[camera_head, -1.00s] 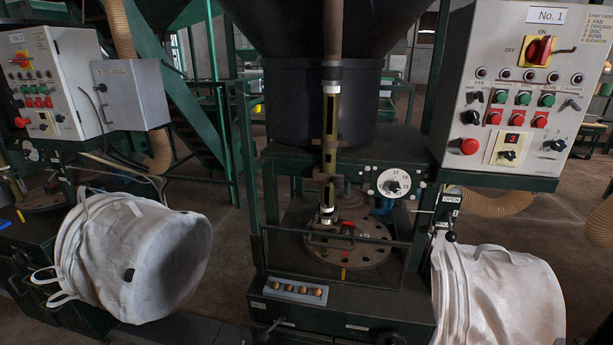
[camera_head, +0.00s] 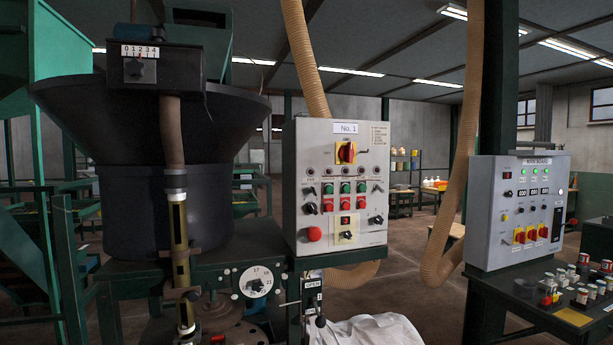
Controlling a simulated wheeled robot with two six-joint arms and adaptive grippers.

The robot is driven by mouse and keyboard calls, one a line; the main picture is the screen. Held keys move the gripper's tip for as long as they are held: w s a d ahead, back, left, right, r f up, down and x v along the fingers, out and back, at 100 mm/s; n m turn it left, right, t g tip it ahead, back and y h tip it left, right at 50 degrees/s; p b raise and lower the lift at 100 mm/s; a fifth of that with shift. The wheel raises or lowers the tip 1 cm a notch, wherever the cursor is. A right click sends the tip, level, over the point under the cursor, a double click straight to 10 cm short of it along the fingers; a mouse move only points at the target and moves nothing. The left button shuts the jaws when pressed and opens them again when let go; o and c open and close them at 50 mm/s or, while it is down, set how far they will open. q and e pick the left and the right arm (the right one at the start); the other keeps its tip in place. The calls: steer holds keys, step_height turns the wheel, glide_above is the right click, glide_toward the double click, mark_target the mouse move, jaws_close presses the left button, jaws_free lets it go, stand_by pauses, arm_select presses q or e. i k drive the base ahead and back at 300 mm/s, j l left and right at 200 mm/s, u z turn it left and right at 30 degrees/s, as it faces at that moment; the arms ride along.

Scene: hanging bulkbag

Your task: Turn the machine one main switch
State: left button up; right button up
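The machine one control panel (camera_head: 318,215) is a light grey box labelled "No. 1", near the middle of the view. Its main switch (camera_head: 346,153) is a red rotary handle on a yellow plate at the top of the panel. The handle looks tilted, but its exact setting is too small to read. Below it are a row of small lamps, green and red buttons, black selector knobs and a red round button (camera_head: 314,234). Neither of my grippers shows in this view.
A black hopper (camera_head: 140,150) stands left of the panel. A second panel (camera_head: 515,212) with several red-yellow switches is at the right, above a bench (camera_head: 560,315) with small jars. A tan hose (camera_head: 455,170) hangs between the panels. A white bag (camera_head: 370,331) is below.

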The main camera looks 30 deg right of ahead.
mark_target(347, 152)
steer(key=z, duration=1.3)
